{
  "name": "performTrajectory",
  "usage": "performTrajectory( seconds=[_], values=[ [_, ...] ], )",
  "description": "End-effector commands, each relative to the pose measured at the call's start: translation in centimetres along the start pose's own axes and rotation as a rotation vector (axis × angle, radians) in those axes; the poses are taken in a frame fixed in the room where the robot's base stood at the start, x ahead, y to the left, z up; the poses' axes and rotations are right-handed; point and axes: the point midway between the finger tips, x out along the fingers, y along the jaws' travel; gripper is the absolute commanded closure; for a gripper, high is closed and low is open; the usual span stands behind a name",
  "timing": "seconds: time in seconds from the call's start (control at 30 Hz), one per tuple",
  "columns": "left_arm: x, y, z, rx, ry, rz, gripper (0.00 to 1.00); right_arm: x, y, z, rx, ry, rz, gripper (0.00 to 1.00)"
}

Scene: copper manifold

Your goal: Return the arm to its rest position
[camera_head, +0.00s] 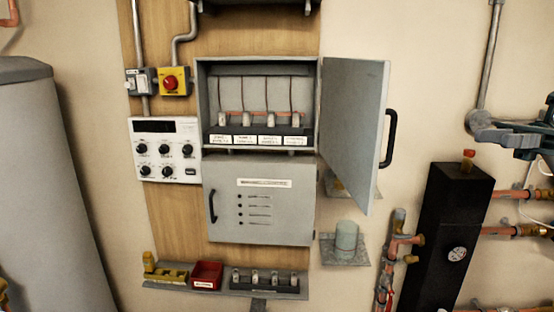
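My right gripper (490,128) shows in the head view at the right edge, in front of the pale wall and above the black manifold block. It shows as a small grey shape, with darker parts behind it cut off by the frame edge. Its fingertips are not clear enough to tell whether they are apart or closed. No object can be made out in it. My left gripper is not in view.
The grey cabinet's upper door (352,135) stands open to the right; its lower door (262,202) is shut. The black block (444,250) has a gauge and copper pipes on its right. A shelf (218,290) below holds a red bin (207,275). A grey tank (45,190) stands left.

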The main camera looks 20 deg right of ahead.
Motion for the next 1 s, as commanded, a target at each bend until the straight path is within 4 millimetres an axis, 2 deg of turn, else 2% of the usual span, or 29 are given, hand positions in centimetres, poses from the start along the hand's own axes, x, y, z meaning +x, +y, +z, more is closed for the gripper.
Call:
performTrajectory(
  seconds=[0.27, 0.47, 0.57, 0.7, 0.77, 1.0],
  values=[
    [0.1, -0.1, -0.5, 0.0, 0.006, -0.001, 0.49, 0.1, -4.4, -1.8, 0.104, -0.123, -0.045, 0.72],
    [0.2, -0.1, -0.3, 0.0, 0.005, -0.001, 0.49, -0.1, -9.8, -4.7, 0.245, -0.275, -0.106, 0.72],
    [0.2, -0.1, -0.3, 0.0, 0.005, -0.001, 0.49, -0.4, -13.5, -7.4, 0.349, -0.384, -0.152, 0.72],
    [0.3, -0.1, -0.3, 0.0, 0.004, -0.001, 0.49, -1.2, -18.6, -12.1, 0.509, -0.543, -0.224, 0.72],
    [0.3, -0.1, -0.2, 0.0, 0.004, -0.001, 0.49, -1.5, -20.5, -14.4, 0.575, -0.606, -0.256, 0.72],
    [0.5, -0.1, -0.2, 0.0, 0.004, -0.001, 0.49, -2.9, -26.5, -24.5, 0.83, -0.843, -0.378, 0.72]
  ],
)
